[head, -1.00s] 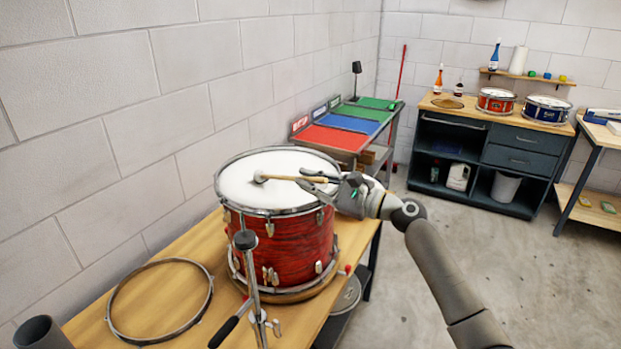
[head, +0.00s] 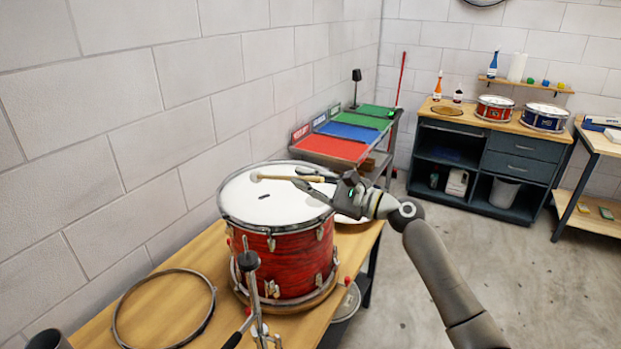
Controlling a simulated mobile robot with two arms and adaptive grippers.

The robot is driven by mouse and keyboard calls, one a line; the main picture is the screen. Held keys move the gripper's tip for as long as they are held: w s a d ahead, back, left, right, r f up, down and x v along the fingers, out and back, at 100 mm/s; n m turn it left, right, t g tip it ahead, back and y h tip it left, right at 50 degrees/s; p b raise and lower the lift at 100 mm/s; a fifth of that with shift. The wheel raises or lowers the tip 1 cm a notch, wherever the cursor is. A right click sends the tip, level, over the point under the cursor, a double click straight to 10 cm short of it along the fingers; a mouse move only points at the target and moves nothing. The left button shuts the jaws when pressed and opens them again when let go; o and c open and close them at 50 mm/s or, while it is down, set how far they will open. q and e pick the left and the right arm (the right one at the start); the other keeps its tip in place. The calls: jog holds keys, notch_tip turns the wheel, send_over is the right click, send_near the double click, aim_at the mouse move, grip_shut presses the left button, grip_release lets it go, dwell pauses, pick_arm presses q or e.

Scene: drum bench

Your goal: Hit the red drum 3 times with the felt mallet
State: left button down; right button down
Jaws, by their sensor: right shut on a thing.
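The red drum (head: 290,262) stands upright on the wooden bench, its white head (head: 270,203) facing up. My right gripper (head: 308,180) is over the right part of the drum head, shut on the felt mallet (head: 285,178). The mallet lies almost level, its pale felt tip (head: 256,177) pointing left above the far part of the head. A small dark mark or shadow shows on the drum head below it, so the tip looks apart from the skin. My left gripper is not in view.
A loose metal hoop (head: 165,308) lies on the bench at the left. A metal stand (head: 252,285) rises in front of the drum. A rack with red, blue and green panels (head: 332,146) stands behind. Two smaller drums (head: 494,108) sit on a far cabinet.

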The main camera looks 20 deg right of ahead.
jog(key=shift+s+a+f, duration=0.1)
jog(key=shift+a, duration=0.3)
notch_tip(320, 180, down, 6)
jog(key=b, duration=0.5)
notch_tip(320, 180, up, 6)
jog(key=p, duration=0.5)
jog(key=shift+f, duration=0.2)
jog(key=shift+r, duration=0.65)
jog(key=shift+f, duration=0.1)
